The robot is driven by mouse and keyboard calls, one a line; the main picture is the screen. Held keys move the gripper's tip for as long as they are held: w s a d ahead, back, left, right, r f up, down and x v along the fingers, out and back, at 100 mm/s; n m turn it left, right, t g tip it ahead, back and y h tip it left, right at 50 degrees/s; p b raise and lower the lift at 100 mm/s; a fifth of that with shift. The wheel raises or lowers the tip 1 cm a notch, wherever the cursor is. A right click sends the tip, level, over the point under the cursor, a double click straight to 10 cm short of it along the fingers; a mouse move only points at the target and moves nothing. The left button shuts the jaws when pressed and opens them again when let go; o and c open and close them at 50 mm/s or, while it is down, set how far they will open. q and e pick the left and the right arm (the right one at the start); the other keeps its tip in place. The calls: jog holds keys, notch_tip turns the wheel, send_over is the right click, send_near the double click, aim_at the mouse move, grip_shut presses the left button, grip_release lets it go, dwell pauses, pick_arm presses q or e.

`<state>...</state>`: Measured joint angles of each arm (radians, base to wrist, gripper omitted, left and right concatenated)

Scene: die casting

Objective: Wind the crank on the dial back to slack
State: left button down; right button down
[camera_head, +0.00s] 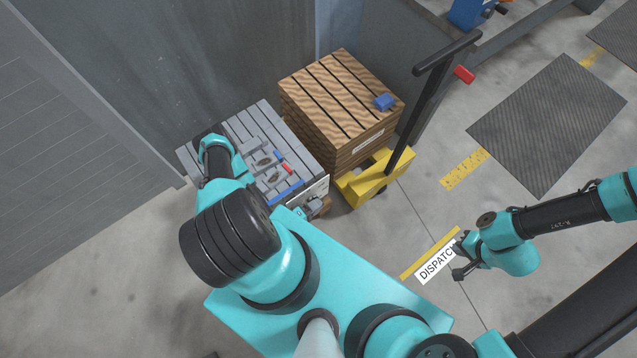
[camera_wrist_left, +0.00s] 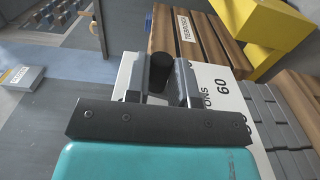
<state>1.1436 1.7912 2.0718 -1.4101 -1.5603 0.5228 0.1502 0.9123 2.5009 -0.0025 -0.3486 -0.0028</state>
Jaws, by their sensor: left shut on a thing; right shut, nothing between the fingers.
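The dial (camera_wrist_left: 228,88) is a white plate with black print including "60" and "TONS" in the left wrist view. In the head view, the white plate (camera_head: 316,190) shows only as a sliver on the front of a grey slatted stack. The crank's black round knob (camera_wrist_left: 160,72) stands between the fingers of my left gripper (camera_wrist_left: 158,84), which is shut on it. In the head view the left gripper (camera_head: 313,207) is small, beside the plate. The crank's arm is hidden. My right gripper (camera_head: 460,260) is shut and empty above the floor.
The grey slatted stack (camera_head: 257,116) carries metal parts and blue and red pieces. The DISPATCH floor sign (camera_head: 436,262) lies near my right gripper. Floor around it is clear.

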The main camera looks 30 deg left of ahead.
pick_arm(q)
jog(key=shift+s+a+f+t+h, duration=0.1)
jog(key=shift+s+a+t+h, duration=0.1)
jog(key=shift+t, duration=0.3)
jog(key=shift+s+a+t+h, duration=0.1)
jog(key=shift+s+t+h, duration=0.1)
jog(key=shift+t, duration=0.3)
jog(key=c, duration=1)
grip_release()
jog(key=shift+d, duration=0.1)
jog(key=shift+w, duration=0.1)
